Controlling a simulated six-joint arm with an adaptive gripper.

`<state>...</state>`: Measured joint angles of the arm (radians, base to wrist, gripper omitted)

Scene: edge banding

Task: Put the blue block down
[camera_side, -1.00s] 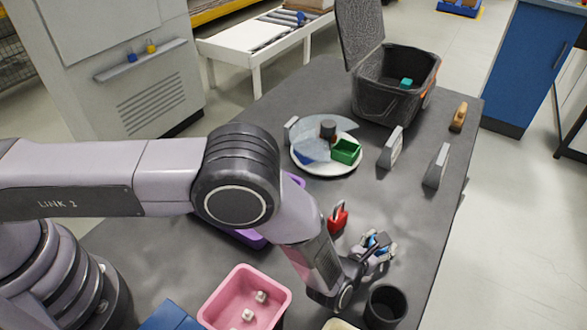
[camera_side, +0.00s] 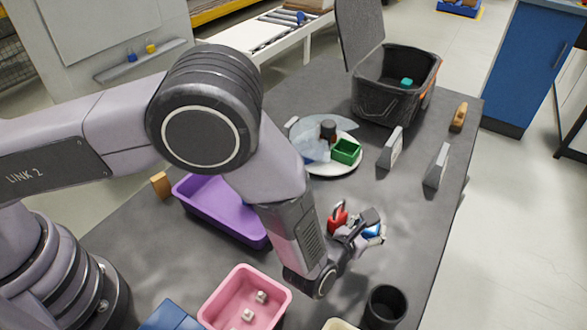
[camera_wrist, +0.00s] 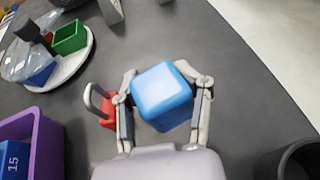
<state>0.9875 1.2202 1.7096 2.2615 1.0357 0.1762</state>
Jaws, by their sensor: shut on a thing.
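The blue block (camera_wrist: 162,96) is light blue with rounded edges and sits between the two fingers of my gripper (camera_wrist: 165,100) in the wrist view. My gripper is shut on it. In the side view my gripper (camera_side: 362,238) is over the grey table, right beside the red padlock, and only part of the blue block (camera_side: 373,231) shows between the fingers. Grey table surface shows around the block in the wrist view. I cannot tell exactly how high the block is above the table.
A red padlock (camera_side: 337,219) stands close to my gripper. A black cup (camera_side: 384,306), a pink bin (camera_side: 246,300) and a purple bin (camera_side: 222,208) are nearby. A round plate (camera_side: 335,165) holds a green box (camera_side: 346,151). The table right of my gripper is clear.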

